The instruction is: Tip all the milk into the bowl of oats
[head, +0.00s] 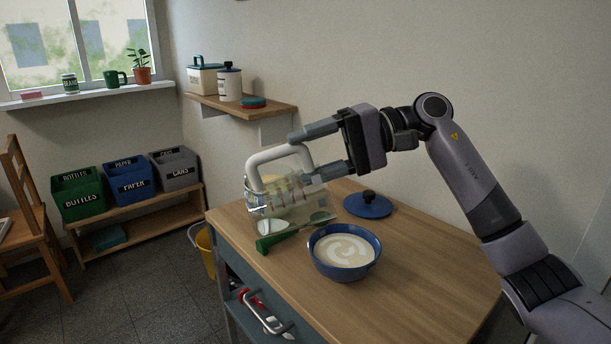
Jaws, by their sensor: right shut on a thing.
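The jug is at the table's far left, behind and left of the bowl. It looks tilted, and I see no clear body of milk through its wall. I cannot tell whether it touches the table. The blue bowl (343,268) stands upright on the table and holds a pale, creamy content with a lighter swirl on top. My left gripper is not in view.
A blue lid with a black knob (368,207) lies behind the bowl. The table's right side is clear. A wall shelf (240,106) holding containers is behind the jug.

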